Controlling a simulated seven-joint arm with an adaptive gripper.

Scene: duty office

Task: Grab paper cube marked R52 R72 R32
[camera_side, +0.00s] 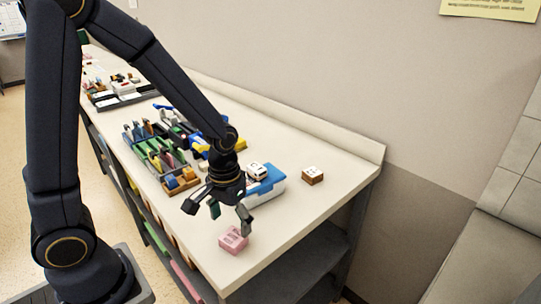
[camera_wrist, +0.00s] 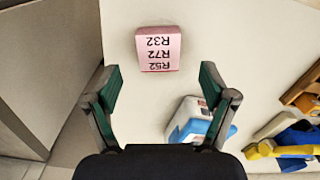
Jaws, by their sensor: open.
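The pink paper cube (camera_wrist: 158,50) shows upside-down black text reading R52, R72, R32 in the wrist view. In the side view the pink cube (camera_side: 233,239) sits near the front corner of the white counter. My gripper (camera_side: 229,211) is open and empty above the counter, just behind and above the cube. In the wrist view the green-padded fingers of my gripper (camera_wrist: 160,88) are spread apart, and the cube lies beyond their tips, roughly centred between them. Nothing hides the cube's marked face.
A blue and white box (camera_side: 265,187) with a white block on top stands beside my gripper. A brown block with a white top (camera_side: 312,176) sits farther right. A rack of colored items (camera_side: 160,155) lies to the left. The counter (camera_side: 300,225) is bare right of the cube.

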